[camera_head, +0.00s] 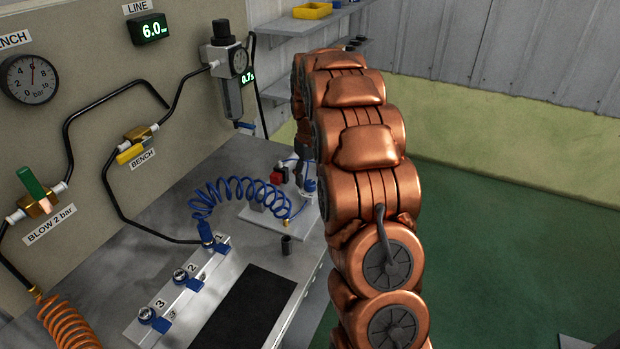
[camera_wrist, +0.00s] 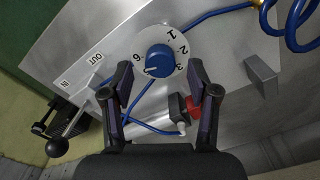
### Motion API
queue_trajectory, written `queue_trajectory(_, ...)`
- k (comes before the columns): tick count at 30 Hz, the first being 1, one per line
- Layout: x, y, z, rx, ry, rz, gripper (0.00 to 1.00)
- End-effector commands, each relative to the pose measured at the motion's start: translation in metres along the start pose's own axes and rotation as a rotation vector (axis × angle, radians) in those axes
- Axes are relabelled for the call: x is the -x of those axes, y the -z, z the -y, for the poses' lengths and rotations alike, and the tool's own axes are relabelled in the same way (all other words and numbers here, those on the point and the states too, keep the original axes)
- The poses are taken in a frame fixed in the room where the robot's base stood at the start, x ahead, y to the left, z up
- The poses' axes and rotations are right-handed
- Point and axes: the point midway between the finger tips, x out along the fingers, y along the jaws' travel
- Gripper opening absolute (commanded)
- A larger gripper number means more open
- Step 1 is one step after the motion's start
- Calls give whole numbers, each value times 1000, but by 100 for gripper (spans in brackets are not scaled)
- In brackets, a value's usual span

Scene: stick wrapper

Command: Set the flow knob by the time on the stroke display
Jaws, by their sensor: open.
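The flow knob (camera_wrist: 160,57) is a round blue knob on a white numbered dial (camera_wrist: 164,33) in the wrist view. Its pale mark is toward the lower left, between the visible 6 and 3; numbers 1 and 2 are on the dial's upper right. My gripper (camera_wrist: 159,72) is open, with its dark fingers on either side of the knob and a gap visible on each side. I cannot tell its height over the dial. My arm hides the knob there.
A black ball-ended lever (camera_wrist: 57,147), a red-and-black part (camera_wrist: 190,106), a grey block (camera_wrist: 262,75) and blue tubing (camera_wrist: 215,14) surround the dial. On the bench (camera_head: 200,170) are a coiled blue hose (camera_head: 240,190), a numbered manifold (camera_head: 180,290) and a black mat (camera_head: 247,310).

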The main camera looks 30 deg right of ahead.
Motion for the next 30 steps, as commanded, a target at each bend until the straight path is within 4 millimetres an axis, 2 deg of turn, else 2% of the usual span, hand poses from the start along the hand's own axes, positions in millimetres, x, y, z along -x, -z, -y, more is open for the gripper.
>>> queue_trajectory(6, -16, -1, 1, 0, 2, 4, 60)
queue_trajectory(15, -18, 0, 0, 0, 0, 1, 60)
queue_trajectory(30, -18, 0, 0, 0, 0, 0, 9)
